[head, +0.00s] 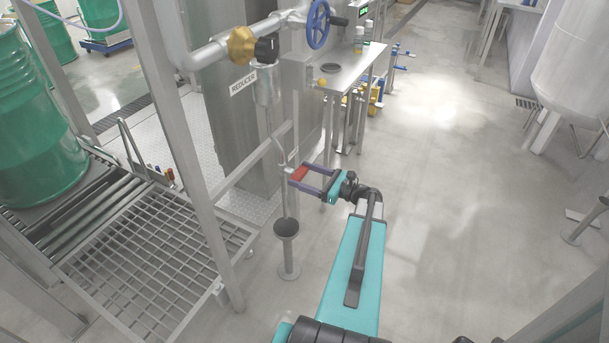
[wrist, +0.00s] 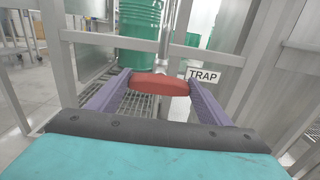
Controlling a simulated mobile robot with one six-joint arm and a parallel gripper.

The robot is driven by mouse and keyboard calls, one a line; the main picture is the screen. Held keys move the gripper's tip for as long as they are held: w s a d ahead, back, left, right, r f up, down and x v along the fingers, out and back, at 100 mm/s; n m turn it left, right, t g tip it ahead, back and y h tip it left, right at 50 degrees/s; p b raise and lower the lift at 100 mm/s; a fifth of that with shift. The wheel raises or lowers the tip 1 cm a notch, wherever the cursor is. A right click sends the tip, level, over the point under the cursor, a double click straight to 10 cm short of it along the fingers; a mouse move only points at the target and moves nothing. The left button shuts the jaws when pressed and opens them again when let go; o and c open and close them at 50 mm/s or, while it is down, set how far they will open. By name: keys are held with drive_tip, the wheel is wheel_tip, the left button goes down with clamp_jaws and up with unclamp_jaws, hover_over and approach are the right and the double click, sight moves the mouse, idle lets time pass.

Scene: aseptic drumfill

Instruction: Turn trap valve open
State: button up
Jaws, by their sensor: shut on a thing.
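The red trap valve handle (head: 300,173) sits on the thin vertical drain pipe (head: 284,192) below the reducer. It also shows in the wrist view as a red bar (wrist: 160,84) lying crosswise. My gripper (head: 301,180) is shut on the red handle, one purple finger at each end of it; in the wrist view the gripper (wrist: 157,88) spans it from left to right. A white TRAP label (wrist: 203,75) is just beyond the handle on the right. The valve body behind the handle is mostly hidden.
A funnel-topped floor drain (head: 287,230) stands below the pipe. A steel post (head: 185,130) and grated platform (head: 140,250) are to the left, with a green drum (head: 35,120) on rollers. A small steel table (head: 350,75) stands behind.

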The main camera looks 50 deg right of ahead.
drive_tip(key=shift+f+n+b, duration=0.1)
drive_tip(key=shift+n+b, duration=0.2)
drive_tip(key=shift+b, duration=0.25)
drive_tip(key=n+b, duration=0.3)
drive_tip(key=b, duration=0.1)
drive_tip(key=shift+s+f, duration=0.1)
drive_tip(key=shift+f, duration=0.05)
drive_tip(key=n+b, duration=0.5)
drive_tip(key=shift+a+f+n+b, duration=0.1)
drive_tip(key=shift+n+b, duration=0.2)
drive_tip(key=shift+b, duration=0.05)
drive_tip(key=n+b, duration=0.5)
drive_tip(key=shift+f+b, duration=0.1)
drive_tip(key=shift+b, duration=0.3)
drive_tip(key=n+b, duration=0.3)
drive_tip(key=shift+n, duration=0.3)
drive_tip(key=shift+b, duration=0.3)
drive_tip(key=o, duration=1)
drive_tip(key=shift+a+r, duration=0.1)
drive_tip(key=shift+r, duration=0.1)
